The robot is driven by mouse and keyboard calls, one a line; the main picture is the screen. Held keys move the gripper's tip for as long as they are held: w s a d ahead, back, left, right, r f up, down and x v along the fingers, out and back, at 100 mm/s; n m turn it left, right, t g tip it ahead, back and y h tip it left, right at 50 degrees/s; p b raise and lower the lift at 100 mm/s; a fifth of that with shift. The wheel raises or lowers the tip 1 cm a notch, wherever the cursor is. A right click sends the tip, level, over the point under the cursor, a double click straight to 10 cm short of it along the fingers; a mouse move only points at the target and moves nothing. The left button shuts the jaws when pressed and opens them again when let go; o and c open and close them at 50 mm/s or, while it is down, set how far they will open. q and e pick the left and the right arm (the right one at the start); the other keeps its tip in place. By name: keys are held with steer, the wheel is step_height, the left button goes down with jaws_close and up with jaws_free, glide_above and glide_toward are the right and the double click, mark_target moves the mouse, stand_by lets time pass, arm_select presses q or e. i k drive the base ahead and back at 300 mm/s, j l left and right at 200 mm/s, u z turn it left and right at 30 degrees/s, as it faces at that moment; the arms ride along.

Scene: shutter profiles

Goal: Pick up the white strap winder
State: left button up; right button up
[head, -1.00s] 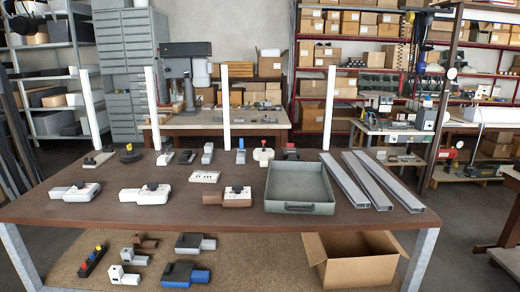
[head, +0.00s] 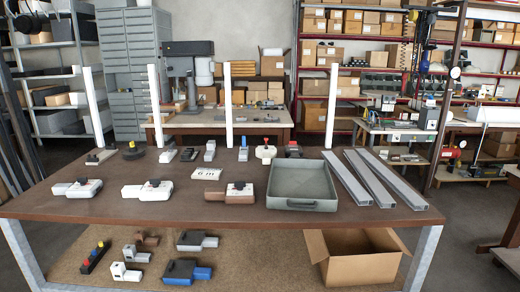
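Several small devices stand on the brown table (head: 110,215). Near its front left are a white-and-grey device with a dark knob (head: 83,188) and a longer white device with a dark top part (head: 150,190). To their right is a white-and-brown device with a dark top part (head: 238,194). I cannot tell for sure which of the white devices is the strap winder. A smaller white device (head: 124,272) stands on the lower shelf. Neither of my grippers is in view.
A grey-green tray (head: 305,205) and three long metal profiles (head: 372,180) lie on the table's right side. White upright posts (head: 226,108) rise along its back edge. An open cardboard box (head: 355,268) sits below at the right. The table's front left strip is clear.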

mark_target(162, 193)
steer(key=i+j, duration=0.15)
steer(key=j, duration=0.2)
steer(key=i+j, duration=0.2)
steer(key=j, duration=0.15)
steer(key=i+j, duration=0.15)
steer(key=j, duration=0.2)
steer(key=i+j, duration=0.15)
steer(key=j, duration=0.2)
steer(key=i+j+z, duration=0.15)
steer(key=j, duration=0.25)
steer(key=i+j, duration=0.2)
steer(key=j, duration=0.15)
steer(key=i+j+z, duration=0.1)
steer(key=j, duration=0.3)
steer(key=i+j, duration=0.15)
steer(key=j, duration=0.25)
steer(key=i+j+z, duration=0.15)
steer(key=j, duration=0.25)
steer(key=i+j, duration=0.1)
steer(key=j, duration=0.3)
steer(key=z, duration=0.05)
